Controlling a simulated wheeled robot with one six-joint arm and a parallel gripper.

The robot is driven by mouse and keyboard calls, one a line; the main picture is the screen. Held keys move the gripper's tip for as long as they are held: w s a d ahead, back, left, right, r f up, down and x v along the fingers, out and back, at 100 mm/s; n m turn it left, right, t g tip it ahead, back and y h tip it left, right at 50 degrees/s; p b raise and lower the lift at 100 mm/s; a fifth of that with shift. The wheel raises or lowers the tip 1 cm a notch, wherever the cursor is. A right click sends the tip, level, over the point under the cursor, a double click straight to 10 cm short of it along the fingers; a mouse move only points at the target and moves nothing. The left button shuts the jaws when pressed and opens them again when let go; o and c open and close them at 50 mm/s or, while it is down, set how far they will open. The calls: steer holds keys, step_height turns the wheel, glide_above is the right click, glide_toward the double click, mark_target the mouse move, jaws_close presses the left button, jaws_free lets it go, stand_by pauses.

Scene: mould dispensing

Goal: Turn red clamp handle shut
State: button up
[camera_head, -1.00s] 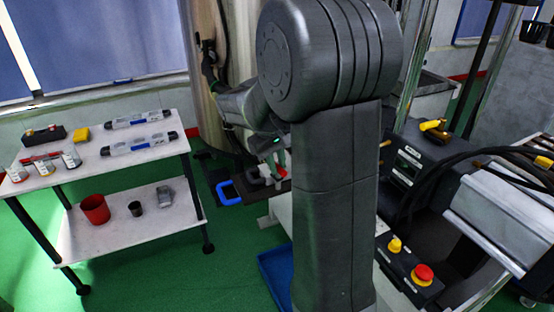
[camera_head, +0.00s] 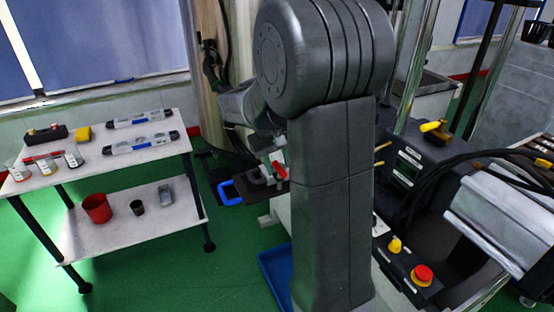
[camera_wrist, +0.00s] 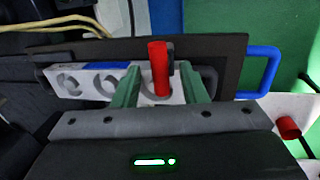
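The red clamp handle (camera_wrist: 159,70) stands upright in the wrist view, over a pale mould block with round holes (camera_wrist: 72,82) on a dark plate (camera_wrist: 215,52). In the head view the handle (camera_head: 280,170) shows small beside my arm. My gripper (camera_wrist: 160,88) has two green fingers spread apart, one on each side of the handle, with visible gaps to it. The handle's lower end lies between the fingers. The clamp's base is partly hidden by the fingers and gripper body. In the head view my arm hides most of the gripper.
A blue loop handle (camera_wrist: 262,72) sticks out from the plate's right side. Yellow cables (camera_wrist: 60,22) run at upper left. A white cart (camera_head: 95,170) stands left with a red cup (camera_head: 97,208) on its lower shelf. A machine with an emergency stop (camera_head: 422,275) is at right.

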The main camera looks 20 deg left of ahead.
step_height(320, 180, up, 14)
steer(key=s+a, duration=0.1)
steer(key=s, duration=0.1)
steer(key=shift+a+f, duration=0.2)
steer(key=shift+a, duration=0.2)
steer(key=f, duration=0.4)
steer(key=w+d+f, duration=0.1)
steer(key=f, duration=0.4)
steer(key=w+f, duration=0.1)
steer(key=f, duration=0.3)
steer(key=shift+d+f, duration=0.15)
steer(key=shift+d, duration=0.25)
steer(key=shift+f, duration=0.3)
steer(key=shift+r+n, duration=0.1)
steer(key=shift+n, duration=0.5)
